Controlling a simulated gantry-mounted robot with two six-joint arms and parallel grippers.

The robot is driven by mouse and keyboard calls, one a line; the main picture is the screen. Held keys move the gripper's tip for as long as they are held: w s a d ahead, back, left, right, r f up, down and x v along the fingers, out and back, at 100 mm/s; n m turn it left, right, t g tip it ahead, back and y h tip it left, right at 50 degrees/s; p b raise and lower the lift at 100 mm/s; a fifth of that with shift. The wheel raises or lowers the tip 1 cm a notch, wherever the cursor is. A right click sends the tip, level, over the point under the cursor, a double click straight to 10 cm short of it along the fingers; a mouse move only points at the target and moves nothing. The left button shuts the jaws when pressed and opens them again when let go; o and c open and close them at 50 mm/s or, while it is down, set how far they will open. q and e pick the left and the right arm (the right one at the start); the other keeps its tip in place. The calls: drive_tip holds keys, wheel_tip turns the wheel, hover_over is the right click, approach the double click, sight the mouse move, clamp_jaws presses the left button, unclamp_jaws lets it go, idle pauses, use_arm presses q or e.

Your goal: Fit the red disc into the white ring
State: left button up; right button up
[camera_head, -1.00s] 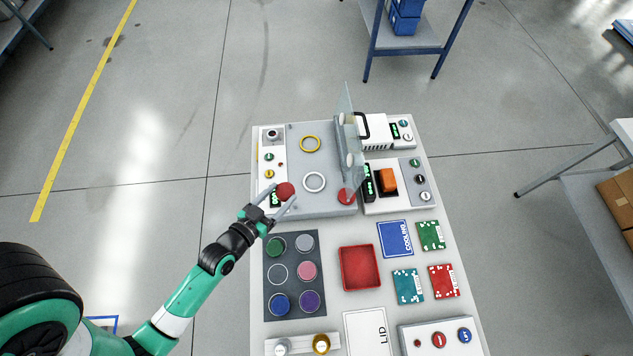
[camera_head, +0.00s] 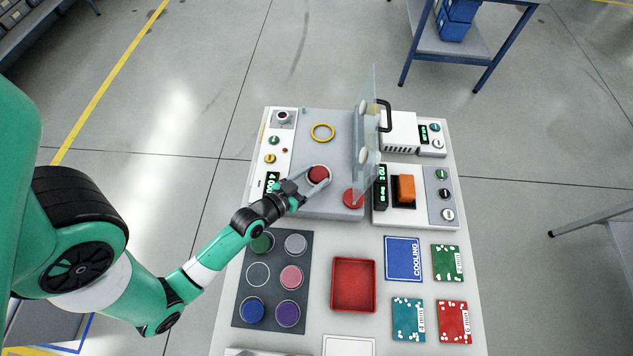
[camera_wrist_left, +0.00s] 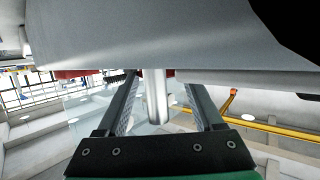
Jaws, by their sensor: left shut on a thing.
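The red disc (camera_head: 318,173) is between the fingertips of my left gripper (camera_head: 317,177), which is shut on it. The disc is over the white ring (camera_head: 327,183) on the grey plate, and the ring's pale rim shows around part of it. I cannot tell whether the disc is seated in the ring or just above it. In the left wrist view, both fingers reach toward a large grey surface, with a bit of red near the tips and a metal cylinder between them. My right gripper is not in view.
A yellow ring (camera_head: 322,132) lies farther back on the plate. A clear upright panel (camera_head: 367,140) and a red button (camera_head: 353,198) stand close on the right. A dark mat (camera_head: 274,262) with several coloured discs and a red tray (camera_head: 334,285) are nearer.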

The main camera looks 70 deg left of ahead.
use_arm(q)
drive_tip(key=shift+f, duration=0.2)
drive_tip(key=o, duration=1.4)
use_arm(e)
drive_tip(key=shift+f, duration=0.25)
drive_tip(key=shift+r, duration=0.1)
